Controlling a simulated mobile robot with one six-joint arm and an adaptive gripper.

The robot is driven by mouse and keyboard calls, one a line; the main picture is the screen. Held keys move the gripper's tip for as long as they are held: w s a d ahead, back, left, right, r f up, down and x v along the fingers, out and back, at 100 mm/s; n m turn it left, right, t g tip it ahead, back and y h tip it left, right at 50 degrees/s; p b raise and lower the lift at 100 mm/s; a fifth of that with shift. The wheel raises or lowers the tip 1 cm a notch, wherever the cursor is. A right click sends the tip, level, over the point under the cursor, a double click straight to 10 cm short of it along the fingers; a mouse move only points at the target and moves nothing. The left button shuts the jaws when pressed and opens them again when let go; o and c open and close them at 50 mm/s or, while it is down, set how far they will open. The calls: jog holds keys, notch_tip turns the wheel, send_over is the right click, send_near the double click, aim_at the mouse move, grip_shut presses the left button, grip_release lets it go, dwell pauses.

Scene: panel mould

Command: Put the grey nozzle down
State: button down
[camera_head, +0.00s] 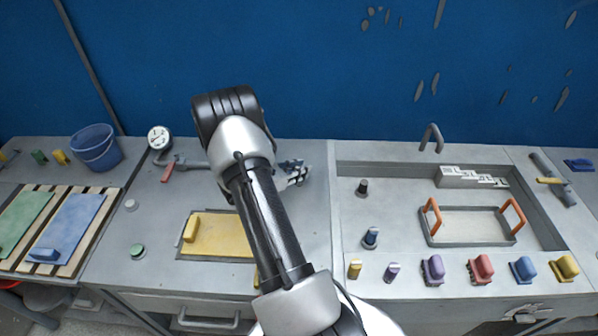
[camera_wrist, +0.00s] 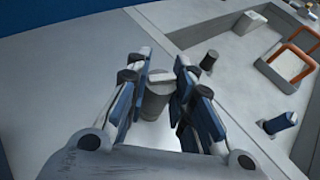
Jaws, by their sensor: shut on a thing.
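The grey nozzle (camera_wrist: 157,98) is a short grey cylinder between my fingers in the wrist view. My gripper (camera_wrist: 160,80) is shut on it. In the head view my gripper (camera_head: 297,175) is over the grey worktop (camera_head: 312,230), just left of the sunken tray area, and is partly hidden behind my arm. The nozzle cannot be made out in the head view. I cannot tell whether its lower end touches the worktop.
A recessed basin (camera_head: 345,212) lies to the right, with a dark peg (camera_head: 362,188), a blue-topped peg (camera_head: 371,238) and an orange-handled frame (camera_head: 468,240). A yellow panel (camera_head: 222,240) lies nearer, left of my arm. A red-handled tool (camera_head: 169,170) and a gauge (camera_head: 159,137) are at the back left.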

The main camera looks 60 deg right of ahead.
jog(key=shift+f, duration=0.15)
jog(key=c, duration=1.4)
grip_release()
